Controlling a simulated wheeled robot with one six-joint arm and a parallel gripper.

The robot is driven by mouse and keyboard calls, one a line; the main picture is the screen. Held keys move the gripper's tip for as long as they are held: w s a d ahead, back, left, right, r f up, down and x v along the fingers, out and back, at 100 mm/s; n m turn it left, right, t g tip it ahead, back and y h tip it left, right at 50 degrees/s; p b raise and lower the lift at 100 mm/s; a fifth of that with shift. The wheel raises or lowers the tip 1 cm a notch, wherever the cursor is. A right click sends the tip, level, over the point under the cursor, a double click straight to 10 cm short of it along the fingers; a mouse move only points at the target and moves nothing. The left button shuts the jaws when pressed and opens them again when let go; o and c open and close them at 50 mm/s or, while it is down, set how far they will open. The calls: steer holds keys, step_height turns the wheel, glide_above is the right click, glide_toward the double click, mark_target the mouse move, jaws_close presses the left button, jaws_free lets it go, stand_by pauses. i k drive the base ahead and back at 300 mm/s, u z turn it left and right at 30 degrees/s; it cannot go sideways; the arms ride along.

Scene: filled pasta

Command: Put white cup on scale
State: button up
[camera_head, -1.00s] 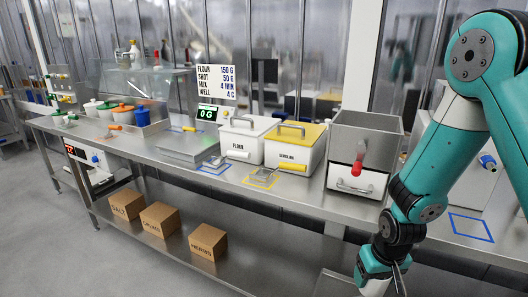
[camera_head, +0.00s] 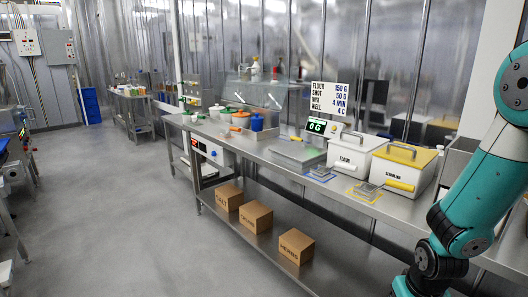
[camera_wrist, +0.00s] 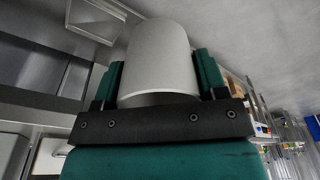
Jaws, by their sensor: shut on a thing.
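The white cup (camera_wrist: 158,60) is held between the two teal fingers of my gripper (camera_wrist: 158,78) in the wrist view. My gripper is shut on it. In the head view the gripper and cup are out of the frame, below the lower right edge. The scale is a flat steel platform (camera_head: 298,153) on the long counter, left of the flour bin. Its green display (camera_head: 316,126) reads 0 G, and nothing shows on the platform.
The flour bin (camera_head: 352,158) and the yellow-lidded semolina bin (camera_head: 402,170) stand right of the scale. Scoops lie before them in blue and yellow outlines. Several lidded pots stand farther left. Boxes (camera_head: 296,247) sit on the lower shelf. The floor (camera_head: 120,210) at left is clear.

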mark_target(299, 150)
steer(key=u, duration=0.75)
steer(key=i, duration=0.95)
steer(key=u, duration=0.4)
steer(key=i, duration=1.3)
steer(key=z, duration=0.45)
